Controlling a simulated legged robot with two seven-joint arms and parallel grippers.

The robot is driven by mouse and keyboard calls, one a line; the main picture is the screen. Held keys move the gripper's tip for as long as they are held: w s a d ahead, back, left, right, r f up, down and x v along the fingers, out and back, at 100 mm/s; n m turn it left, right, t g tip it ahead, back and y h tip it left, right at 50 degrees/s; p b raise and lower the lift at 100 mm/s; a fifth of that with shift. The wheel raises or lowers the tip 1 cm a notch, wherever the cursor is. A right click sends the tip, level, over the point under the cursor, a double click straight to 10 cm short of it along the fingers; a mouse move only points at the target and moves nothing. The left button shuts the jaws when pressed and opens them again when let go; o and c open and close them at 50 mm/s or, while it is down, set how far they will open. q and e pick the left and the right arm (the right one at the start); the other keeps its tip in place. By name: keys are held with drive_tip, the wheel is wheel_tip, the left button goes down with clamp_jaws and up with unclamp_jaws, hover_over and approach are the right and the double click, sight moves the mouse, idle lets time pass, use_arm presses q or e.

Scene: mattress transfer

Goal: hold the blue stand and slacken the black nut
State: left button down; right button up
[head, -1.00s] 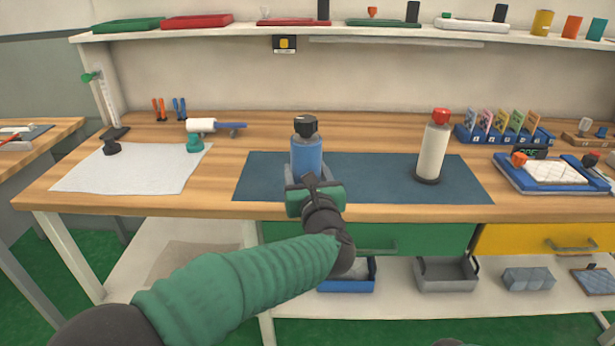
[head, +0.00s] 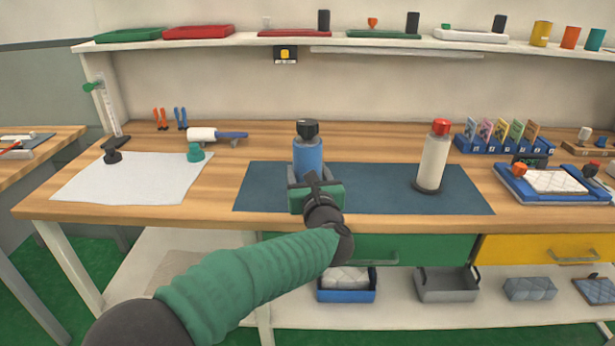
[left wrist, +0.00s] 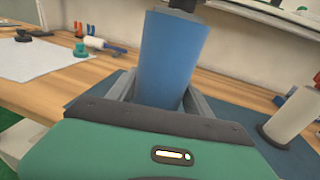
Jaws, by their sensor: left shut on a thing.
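The blue stand (head: 308,159) stands upright on the dark blue mat (head: 377,192), with the black nut (head: 307,130) on its top. My left gripper (head: 309,181) is shut on the lower part of the blue stand. In the left wrist view the blue stand (left wrist: 170,60) rises between my two grey fingers (left wrist: 158,98), and the black nut (left wrist: 184,5) is cut off by the top edge. My right gripper is not in view.
A white stand with a red top (head: 433,158) is on the mat to the right. A white sheet (head: 130,180) lies to the left, holding a black knob and a green knob. Blue trays and a card rack (head: 500,145) are at the right. The mat between the two stands is clear.

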use_arm(q)
drive_tip(key=shift+w+r+p, duration=0.2)
drive_tip(key=shift+w+p, duration=0.35)
drive_tip(key=shift+w, duration=1.35)
drive_tip(key=w+p, duration=0.5)
drive_tip(key=w, duration=0.3)
drive_tip(key=shift+d, duration=0.2)
drive_tip(key=shift+f, duration=0.3)
drive_tip(key=shift+f+b, duration=0.3)
drive_tip(key=shift+b, duration=0.1)
drive_tip(key=shift+f+b, duration=1.85)
drive_tip(key=shift+b, duration=0.1)
